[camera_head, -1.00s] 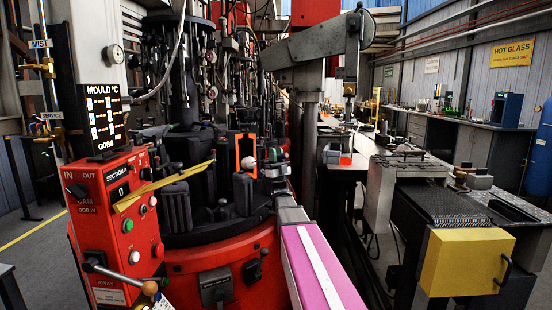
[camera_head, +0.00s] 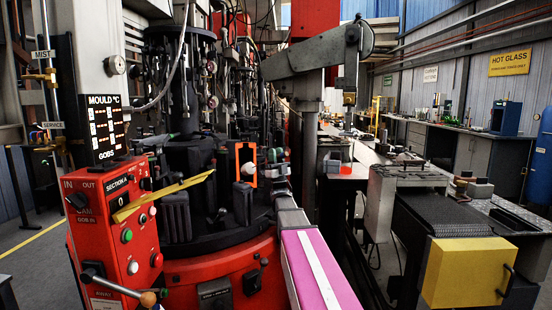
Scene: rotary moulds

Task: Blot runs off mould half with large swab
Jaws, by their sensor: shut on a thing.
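The swab's pale rounded head (camera_head: 248,169) shows in front of an upright frame with a bright orange edge (camera_head: 238,150) on the rotary machine. The frame encloses a dark surface that looks like a mould half. My gripper (camera_head: 268,170) is just right of the swab head, small and dark, and is shut on the swab. The swab's handle is mostly hidden, and I cannot tell whether its head touches the mould face. Other dark mould pieces (camera_head: 176,217) stand on the round black table, one just below the swab.
A red control box (camera_head: 115,225) with a yellow strip (camera_head: 160,195) stands at the left. A yellow box (camera_head: 468,272) ends the conveyor (camera_head: 440,215) at the right. A grey post (camera_head: 311,150) rises behind my arm. Pipes and hoses crowd the machine above the moulds.

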